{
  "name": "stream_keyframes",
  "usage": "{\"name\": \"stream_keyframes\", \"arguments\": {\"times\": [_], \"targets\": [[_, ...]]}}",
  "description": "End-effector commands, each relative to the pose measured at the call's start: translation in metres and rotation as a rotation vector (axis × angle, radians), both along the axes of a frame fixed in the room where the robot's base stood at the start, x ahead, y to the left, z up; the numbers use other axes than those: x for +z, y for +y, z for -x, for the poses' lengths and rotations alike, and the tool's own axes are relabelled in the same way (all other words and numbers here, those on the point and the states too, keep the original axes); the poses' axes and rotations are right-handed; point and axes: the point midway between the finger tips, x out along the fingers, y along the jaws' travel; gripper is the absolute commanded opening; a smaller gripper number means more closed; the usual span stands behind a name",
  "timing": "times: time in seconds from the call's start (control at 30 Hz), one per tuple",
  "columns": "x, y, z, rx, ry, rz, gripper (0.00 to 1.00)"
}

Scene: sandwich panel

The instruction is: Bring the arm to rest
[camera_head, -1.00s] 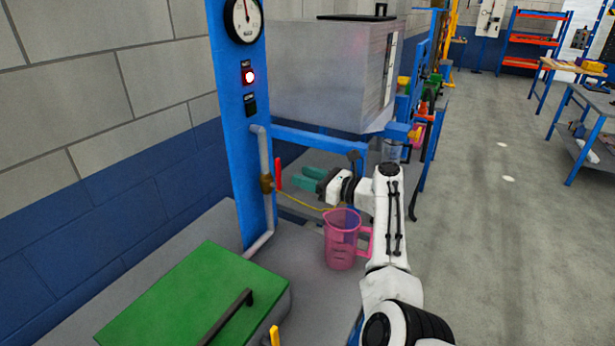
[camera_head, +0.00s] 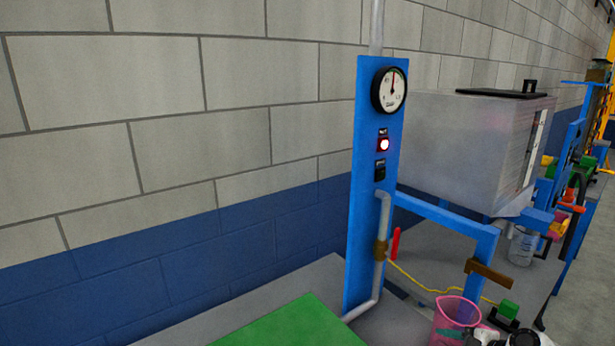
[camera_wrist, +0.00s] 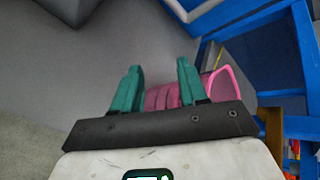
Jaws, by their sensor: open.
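My gripper (camera_wrist: 159,66) shows in the wrist view with its two teal fingers apart and nothing held between them. A pink jug (camera_wrist: 222,82) lies in the picture just beyond and to the right of the fingers; part of it shows between them. I cannot tell whether the fingers touch it. In the head view the pink jug (camera_head: 455,318) is at the bottom edge, partly cut off. A white part of my arm (camera_head: 487,337) shows beside it at the bottom right.
A blue post (camera_head: 362,215) carries a gauge (camera_head: 389,90), a lit lamp (camera_head: 384,144) and a pipe with a red lever (camera_head: 396,243). A grey tank (camera_head: 465,145) stands behind. A green lid (camera_head: 290,325) lies in front. A yellow cord (camera_head: 420,282) runs to a green block (camera_head: 508,309).

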Motion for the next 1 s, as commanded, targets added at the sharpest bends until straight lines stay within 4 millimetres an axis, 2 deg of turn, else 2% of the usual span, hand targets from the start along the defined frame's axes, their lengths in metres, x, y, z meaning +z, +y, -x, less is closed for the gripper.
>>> {"name": "stream_keyframes", "arguments": {"times": [0.03, 0.2, 0.4, 0.5, 0.8, 0.9, 1.0], "targets": [[-0.017, 0.001, 0.026, 0.065, 0.002, 0.137, 0.43], [-0.047, 0.009, 0.105, 0.339, -0.011, 0.580, 0.43], [-0.056, 0.027, 0.195, 0.698, -0.037, 0.990, 0.43], [-0.052, 0.035, 0.231, 0.846, -0.053, 1.126, 0.43], [-0.031, 0.054, 0.313, 1.192, -0.100, 1.385, 0.43], [-0.056, 0.048, 0.342, 1.246, -0.002, 1.309, 0.43], [-0.072, 0.044, 0.369, 1.291, 0.075, 1.248, 0.43]]}}
